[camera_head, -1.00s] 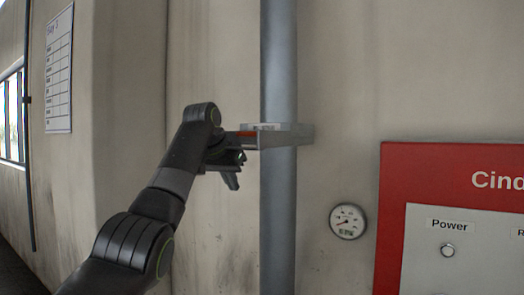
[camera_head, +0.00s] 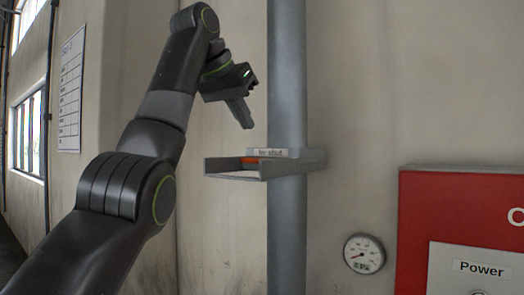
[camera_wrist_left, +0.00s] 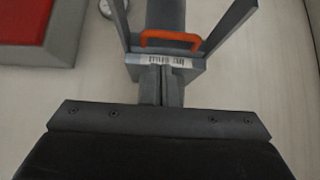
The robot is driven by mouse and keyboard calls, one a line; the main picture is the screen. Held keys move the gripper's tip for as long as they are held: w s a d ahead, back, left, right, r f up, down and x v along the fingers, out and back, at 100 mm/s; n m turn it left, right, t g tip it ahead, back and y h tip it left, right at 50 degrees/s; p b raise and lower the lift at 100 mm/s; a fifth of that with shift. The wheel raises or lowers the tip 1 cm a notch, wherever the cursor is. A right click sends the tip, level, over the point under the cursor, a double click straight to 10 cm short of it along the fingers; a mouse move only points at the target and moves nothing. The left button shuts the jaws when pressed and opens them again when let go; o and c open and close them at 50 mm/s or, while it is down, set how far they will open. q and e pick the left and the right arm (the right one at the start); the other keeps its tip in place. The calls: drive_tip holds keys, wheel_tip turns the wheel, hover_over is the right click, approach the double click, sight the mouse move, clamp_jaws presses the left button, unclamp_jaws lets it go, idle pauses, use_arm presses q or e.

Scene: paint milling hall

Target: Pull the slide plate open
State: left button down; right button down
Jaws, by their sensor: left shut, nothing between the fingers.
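A grey U-shaped bracket (camera_head: 236,176) sits on the vertical pipe, its two side walls sticking out toward the left. In the left wrist view the orange handle (camera_wrist_left: 170,40) is a flat bow in front of the pipe, between the bracket walls. My left gripper (camera_head: 247,124) is above the bracket, pointing down, apart from the handle. Its fingers (camera_wrist_left: 161,88) are together and empty. The slide plate itself cannot be made out clearly. My right gripper is not in view.
The grey pipe (camera_head: 287,75) runs vertically along a concrete wall. A round gauge (camera_head: 364,253) is on the wall at lower right, beside a red panel (camera_head: 450,205) with a "Power" label. A paper chart (camera_head: 70,90) hangs at left. Space left of the bracket looks free.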

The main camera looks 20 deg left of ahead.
sight(279, 159)
use_arm(q)
drive_tip(key=shift+p+x, duration=2.15)
drive_tip(key=shift+x, duration=2.9)
